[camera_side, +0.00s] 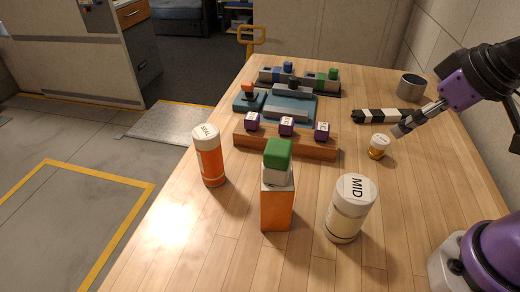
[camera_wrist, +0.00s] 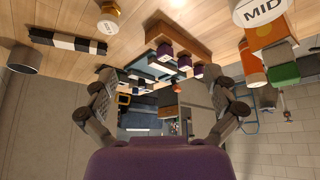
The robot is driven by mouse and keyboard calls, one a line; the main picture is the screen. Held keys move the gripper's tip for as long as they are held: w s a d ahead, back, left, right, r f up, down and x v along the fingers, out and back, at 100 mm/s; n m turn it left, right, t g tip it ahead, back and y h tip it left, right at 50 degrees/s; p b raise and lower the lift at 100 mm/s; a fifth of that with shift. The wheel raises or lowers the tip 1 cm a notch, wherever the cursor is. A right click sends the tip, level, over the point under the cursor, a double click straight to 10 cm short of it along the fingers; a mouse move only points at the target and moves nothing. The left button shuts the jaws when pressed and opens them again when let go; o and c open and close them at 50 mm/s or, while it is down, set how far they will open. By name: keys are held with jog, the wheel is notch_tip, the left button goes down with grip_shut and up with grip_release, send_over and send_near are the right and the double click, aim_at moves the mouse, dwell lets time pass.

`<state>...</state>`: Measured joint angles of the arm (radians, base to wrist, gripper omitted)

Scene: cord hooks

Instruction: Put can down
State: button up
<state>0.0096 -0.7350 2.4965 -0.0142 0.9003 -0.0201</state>
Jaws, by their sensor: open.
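A small can (camera_side: 377,153) with a white lid and amber body stands upright on the wooden table, just left of and below my gripper in the side view. In the wrist view the small can (camera_wrist: 108,26) is at the top left, beyond my left-hand finger. My gripper (camera_side: 398,130) is low over the right part of the table, close to the can but seemingly apart from it. In the wrist view my gripper (camera_wrist: 160,105) has its fingers spread wide with nothing between them.
A black-and-white striped bar (camera_side: 385,116) and a grey mug (camera_side: 411,86) lie behind. A MID jar (camera_side: 349,208), an orange block (camera_side: 276,207) with green top, and an orange bottle (camera_side: 209,160) stand in front. A wooden rack (camera_side: 286,144) with purple cubes is left.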

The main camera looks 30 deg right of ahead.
aim_at(333, 223)
jog(key=f+n+g+y, duration=0.2)
jog(key=f+n+y, duration=0.1)
jog(key=n, duration=0.2)
jog(key=a+f+n+g+y, duration=0.1)
jog(key=f+n+g+y, duration=0.1)
jog(key=f+n+y, duration=0.1)
jog(key=a+f+n+g+y, duration=0.1)
jog(key=f+n+g+y, duration=0.1)
jog(key=f+n+y, duration=0.2)
jog(key=shift+s+n+y, duration=0.25)
jog(key=shift+n+y, duration=0.25)
jog(key=shift+n, duration=1.2)
jog(key=a+n+y, duration=0.1)
jog(key=a+f+n+y, duration=0.1)
jog(key=a, duration=0.1)
jog(key=shift+s+a+f+t+y, duration=0.1)
jog(key=shift+s+a+t+y, duration=0.05)
jog(key=shift+a+t+y, duration=0.15)
jog(key=x, duration=0.6)
jog(key=shift+f, duration=0.2)
jog(key=c, duration=1.4)
